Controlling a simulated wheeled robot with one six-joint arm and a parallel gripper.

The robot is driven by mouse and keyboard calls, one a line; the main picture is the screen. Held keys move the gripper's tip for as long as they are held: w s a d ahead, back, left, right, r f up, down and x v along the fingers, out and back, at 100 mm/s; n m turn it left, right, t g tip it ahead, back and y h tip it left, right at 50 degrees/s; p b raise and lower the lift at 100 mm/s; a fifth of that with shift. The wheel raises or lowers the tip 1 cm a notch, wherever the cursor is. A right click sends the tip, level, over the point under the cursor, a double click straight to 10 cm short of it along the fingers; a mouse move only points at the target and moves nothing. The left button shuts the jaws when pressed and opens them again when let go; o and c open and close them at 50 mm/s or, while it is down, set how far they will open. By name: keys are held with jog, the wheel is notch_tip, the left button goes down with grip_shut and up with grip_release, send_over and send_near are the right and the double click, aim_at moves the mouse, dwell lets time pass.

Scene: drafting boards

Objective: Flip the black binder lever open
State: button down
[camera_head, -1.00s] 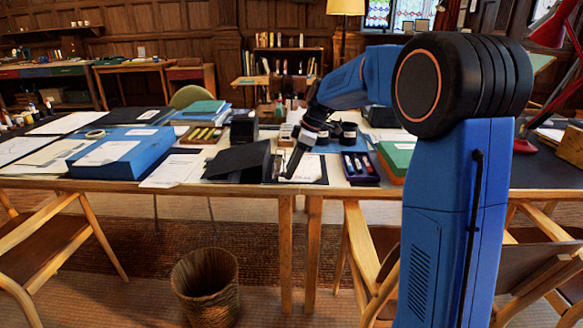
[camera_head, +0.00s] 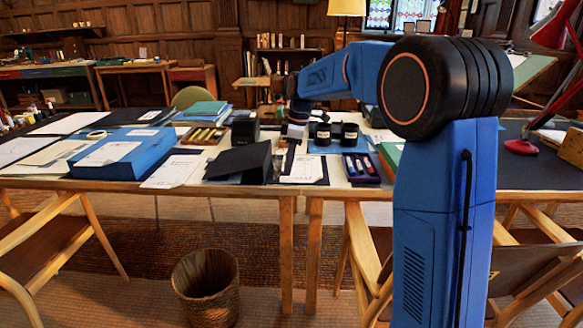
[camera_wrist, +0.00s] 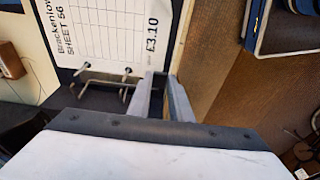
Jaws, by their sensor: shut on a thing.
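The black binder lies open on the table in the head view, its dark cover (camera_head: 240,158) tilted up and a printed sheet (camera_head: 303,169) in its right half. In the wrist view the printed sheet (camera_wrist: 110,30) shows close up, with the metal ring parts (camera_wrist: 88,70) beside its edge. A thin bent metal wire (camera_wrist: 125,84), apparently the lever, runs toward my gripper (camera_wrist: 162,78). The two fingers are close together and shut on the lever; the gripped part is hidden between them. In the head view my wrist hides the fingers.
A dark blue tray of small bottles (camera_head: 361,168) sits right of the binder, with two black jars (camera_head: 336,133) behind it. A blue box (camera_head: 122,153) is to the left. A wastebasket (camera_head: 206,286) stands on the floor in front.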

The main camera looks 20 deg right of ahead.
jog(key=a+h, duration=0.1)
jog(key=a+r+g+h, duration=0.1)
jog(key=h, duration=0.1)
jog(key=w+a+h, duration=0.1)
jog(key=shift+r, duration=0.25)
jog(key=h, duration=0.1)
jog(key=a+g+h, duration=0.1)
jog(key=shift+w+a+r+h, duration=0.15)
jog(key=shift+w+a+h, duration=0.15)
jog(key=shift+h, duration=0.1)
jog(key=shift+w+a+g+h, duration=0.25)
jog(key=shift+a+g+h, duration=0.25)
jog(key=shift+a+h, duration=0.65)
jog(key=shift+d+h, duration=0.2)
jog(key=shift+h, duration=0.05)
jog(key=c, duration=1.6)
grip_release()
jog(key=shift+v, duration=3.7)
jog(key=shift+a, duration=0.1)
